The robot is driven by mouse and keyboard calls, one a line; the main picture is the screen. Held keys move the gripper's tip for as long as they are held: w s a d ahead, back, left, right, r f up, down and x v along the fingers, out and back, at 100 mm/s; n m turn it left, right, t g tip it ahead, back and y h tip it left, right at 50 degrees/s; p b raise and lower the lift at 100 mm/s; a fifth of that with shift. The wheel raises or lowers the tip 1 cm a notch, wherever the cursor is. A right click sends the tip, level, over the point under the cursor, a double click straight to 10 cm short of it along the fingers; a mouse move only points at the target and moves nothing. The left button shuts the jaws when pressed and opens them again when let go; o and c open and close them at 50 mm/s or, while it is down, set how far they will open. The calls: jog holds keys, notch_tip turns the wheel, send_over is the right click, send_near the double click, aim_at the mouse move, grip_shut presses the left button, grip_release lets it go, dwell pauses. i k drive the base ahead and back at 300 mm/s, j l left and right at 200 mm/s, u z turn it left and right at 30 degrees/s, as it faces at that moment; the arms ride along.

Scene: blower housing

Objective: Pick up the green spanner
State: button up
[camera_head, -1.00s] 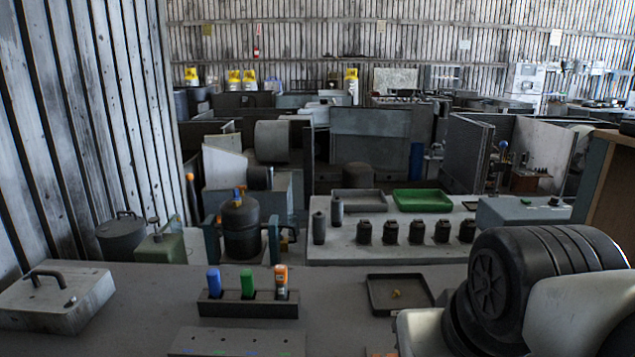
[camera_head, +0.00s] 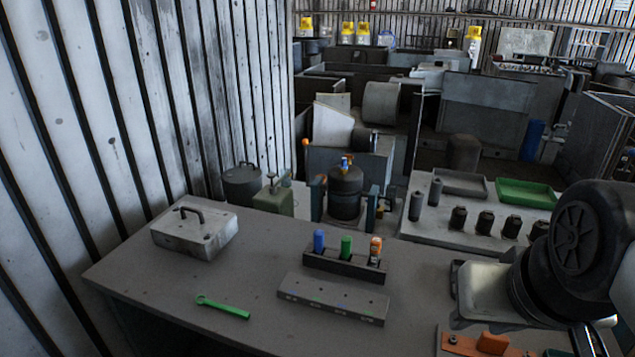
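The green spanner (camera_head: 224,308) lies flat on the grey workbench (camera_head: 150,270), near its front edge and left of the middle. Its ring-like head points left and its handle runs right and slightly toward me. Nothing covers it. My arm fills the right side of the head view, well apart from the spanner.
A grey metal case (camera_head: 196,236) with a handle stands behind the spanner. A long grey block (camera_head: 333,300) lies to its right, before a dark rack (camera_head: 345,264) with blue, green and orange-topped items. An orange item (camera_head: 492,343) sits bottom right. Bench around the spanner is clear.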

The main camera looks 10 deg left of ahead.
aim_at(228, 310)
jog(key=k+j+u, duration=0.1)
jog(key=u, duration=0.3)
jog(key=k+j+u, duration=0.15)
jog(key=u, duration=0.25)
jog(key=k+j+u, duration=0.2)
jog(key=u, duration=0.2)
jog(key=i+j, duration=0.75)
jog(key=z, duration=0.5)
jog(key=i+j+z, duration=0.1)
jog(key=z, duration=0.35)
jog(key=j+z, duration=0.15)
jog(key=z, duration=0.35)
jog(key=j+z, duration=0.15)
jog(key=z, duration=0.35)
